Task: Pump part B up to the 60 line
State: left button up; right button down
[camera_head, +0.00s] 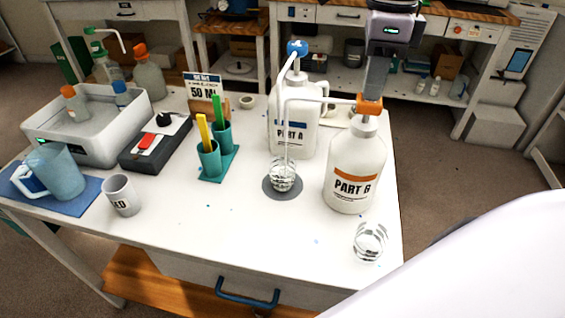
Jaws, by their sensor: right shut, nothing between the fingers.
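The PART B bottle (352,180) stands upright near the right edge of the white table, with an orange pump head (369,104). Its thin spout reaches left and bends down above a clear graduated cup (283,177) on a grey disc (270,191). The liquid level in this cup is too small to read. My right gripper (373,93) is shut and points down at the top of the orange pump head, touching it or just above it. The PART A bottle (293,130) with a blue pump head (297,48) stands behind to the left. My left gripper is not in view.
A second clear cup (370,241) stands at the front right. Green holders (222,165) with coloured sticks, a black device with a red switch (154,144), a white tub (75,135), a mug (121,195), a blue jug (57,171) and a 50 ML sign (203,87) stand to the left.

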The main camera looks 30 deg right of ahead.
jog(key=shift+r+p, duration=1.3)
jog(key=shift+r, duration=0.15)
jog(key=shift+f, duration=0.2)
jog(key=shift+f+b, duration=0.2)
jog(key=shift+b, duration=0.2)
